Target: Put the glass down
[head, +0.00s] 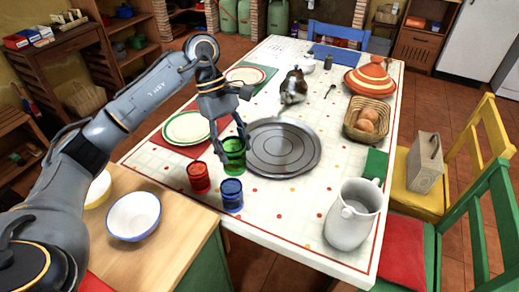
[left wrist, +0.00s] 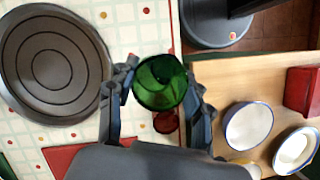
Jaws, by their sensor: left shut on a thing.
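A green glass (head: 233,156) is between the fingers of my left gripper (head: 232,150) in the head view, over the near left part of the table. In the left wrist view the green glass (left wrist: 160,82) sits between both fingers of the left gripper (left wrist: 158,92), which is shut on it. A red glass (head: 198,177) and a blue glass (head: 231,195) stand on the table just in front of it. The red glass (left wrist: 165,122) shows partly below the green one in the wrist view. I cannot tell whether the green glass touches the table. My right gripper is not in view.
A round grey tray (head: 283,148) lies right beside the green glass. A white pitcher (head: 352,215) stands at the near right. A plate (head: 187,127) lies to the left. A wooden counter (head: 160,243) with bowls (head: 134,216) adjoins the table. Clear tablecloth shows in front of the tray.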

